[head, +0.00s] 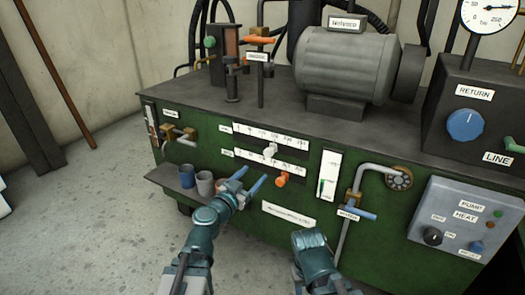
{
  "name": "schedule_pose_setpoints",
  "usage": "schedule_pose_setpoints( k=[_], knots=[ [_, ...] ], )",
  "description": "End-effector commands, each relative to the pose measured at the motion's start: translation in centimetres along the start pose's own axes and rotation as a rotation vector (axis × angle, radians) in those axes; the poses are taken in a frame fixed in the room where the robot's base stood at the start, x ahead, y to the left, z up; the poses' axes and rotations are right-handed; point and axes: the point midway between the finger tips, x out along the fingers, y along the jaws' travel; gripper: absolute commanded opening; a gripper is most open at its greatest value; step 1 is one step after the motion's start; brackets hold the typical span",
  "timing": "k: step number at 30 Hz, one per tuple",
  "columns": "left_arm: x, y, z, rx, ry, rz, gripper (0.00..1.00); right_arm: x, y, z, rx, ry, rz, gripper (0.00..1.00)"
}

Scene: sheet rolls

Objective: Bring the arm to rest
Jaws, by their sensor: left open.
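My left gripper (249,180) is open, with its two blue fingers spread in front of the green machine (385,215). Nothing shows between the fingers. Its fingertips are near a white slider knob (270,150) and an orange slider knob (282,180) on the front panel; I cannot tell whether they touch anything. My left arm (205,225) reaches up from the bottom of the view. My right arm (315,255) shows at the bottom centre, and its gripper is not visible.
A narrow shelf (165,182) left of my left gripper holds a blue cup (187,176), a grey cup (205,183) and a partly hidden reddish one. A blue-handled valve (358,213) and a grey control box (465,220) jut out right. Bare floor (90,225) lies left.

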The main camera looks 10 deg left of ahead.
Motion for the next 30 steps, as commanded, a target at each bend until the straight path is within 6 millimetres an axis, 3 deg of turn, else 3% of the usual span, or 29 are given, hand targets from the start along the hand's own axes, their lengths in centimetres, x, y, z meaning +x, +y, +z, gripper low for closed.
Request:
schedule_pose_setpoints(
  k=[5,10,14,18,25,30],
  knots=[
    [-0.1,5.2,3.2,-0.062,-0.157,0.209,0.71,0.0,0.0,0.0,0.000,0.000,0.000,0.50],
    [-2.8,9.7,9.8,-0.170,-0.520,0.362,0.71,0.0,0.0,0.0,0.000,0.000,0.000,0.50],
    [-6.5,10.4,14.8,-0.252,-0.848,0.334,0.71,0.0,0.0,0.0,0.000,0.000,0.000,0.50],
    [-10.7,9.3,18.5,-0.317,-1.145,0.196,0.71,0.0,0.0,0.0,0.000,0.000,0.000,0.50],
    [-17.1,5.9,21.2,-0.381,-1.487,-0.166,0.71,0.0,0.0,0.0,0.000,0.000,0.000,0.50],
    [-17.5,10.1,18.6,-0.269,-1.536,-0.097,0.71,-2.0,0.2,0.1,-0.001,-0.001,0.001,0.50]
  ],
)
